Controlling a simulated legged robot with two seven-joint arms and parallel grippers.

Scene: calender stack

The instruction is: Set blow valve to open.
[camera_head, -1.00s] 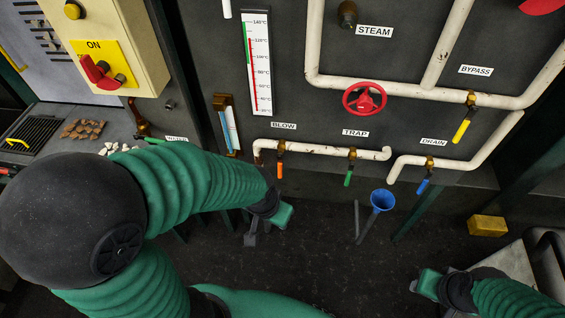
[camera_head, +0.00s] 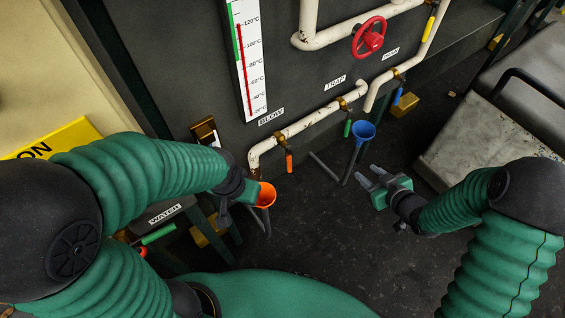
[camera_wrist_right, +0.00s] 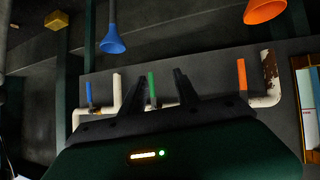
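The blow valve's orange handle (camera_head: 289,163) hangs down from a brass fitting on the white pipe, across the pipe's line, just below the BLOW label (camera_head: 271,117). The handle also shows in the right wrist view (camera_wrist_right: 242,75), right of the fingers, where the scene appears upside down. My right gripper (camera_head: 368,176) is open and empty, to the right of the orange handle and apart from it. Its two separated fingers show in the wrist view (camera_wrist_right: 158,82). My left gripper (camera_head: 238,194) is beside the orange funnel (camera_head: 266,193); its fingers are too obscured to judge.
The green trap handle (camera_head: 347,128), blue drain handle (camera_head: 398,96) and blue funnel (camera_head: 363,131) are near the right gripper. A red handwheel (camera_head: 369,38) is above. A grey bench (camera_head: 470,135) stands at right. Dark floor lies open below the pipes.

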